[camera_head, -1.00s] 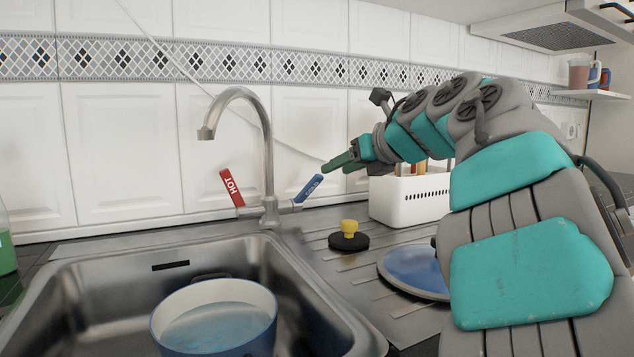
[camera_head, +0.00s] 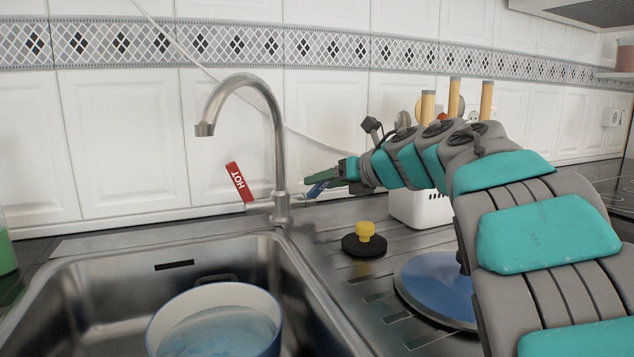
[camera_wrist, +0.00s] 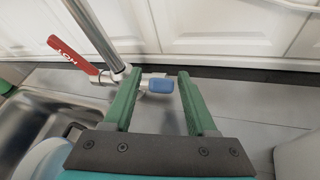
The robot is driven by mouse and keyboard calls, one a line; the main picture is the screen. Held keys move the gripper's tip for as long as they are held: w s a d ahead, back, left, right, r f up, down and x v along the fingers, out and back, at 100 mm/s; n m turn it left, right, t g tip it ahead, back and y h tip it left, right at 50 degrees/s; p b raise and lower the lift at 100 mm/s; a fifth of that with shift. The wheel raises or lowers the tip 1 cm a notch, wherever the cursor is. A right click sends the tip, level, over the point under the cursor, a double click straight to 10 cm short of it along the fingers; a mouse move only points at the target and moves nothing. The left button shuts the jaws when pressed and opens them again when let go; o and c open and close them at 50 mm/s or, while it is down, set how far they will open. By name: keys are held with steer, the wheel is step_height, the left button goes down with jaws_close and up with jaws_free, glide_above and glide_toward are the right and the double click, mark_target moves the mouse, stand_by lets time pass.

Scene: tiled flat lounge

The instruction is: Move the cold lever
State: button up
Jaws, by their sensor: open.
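The blue cold lever (camera_head: 318,188) sits on the right side of the steel tap (camera_head: 279,150), tilted up to the right. In the head view my gripper (camera_head: 325,176) is at the lever and partly covers it. In the wrist view the blue lever (camera_wrist: 161,86) shows end-on between the two green fingers of my open gripper (camera_wrist: 157,85). The red lever marked HOT (camera_head: 237,181) is on the tap's left side.
A blue and white pot (camera_head: 160,325) with water stands in the steel sink (camera_head: 85,290). A black and yellow sink plug (camera_head: 364,241) and a blue lid (camera_head: 440,288) lie on the drainer. A white utensil holder (camera_head: 405,208) stands behind. The tiled wall is close behind the tap.

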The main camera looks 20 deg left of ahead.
steer(key=shift+x, duration=1.5)
jaws_close()
steer(key=shift+f, duration=0.1)
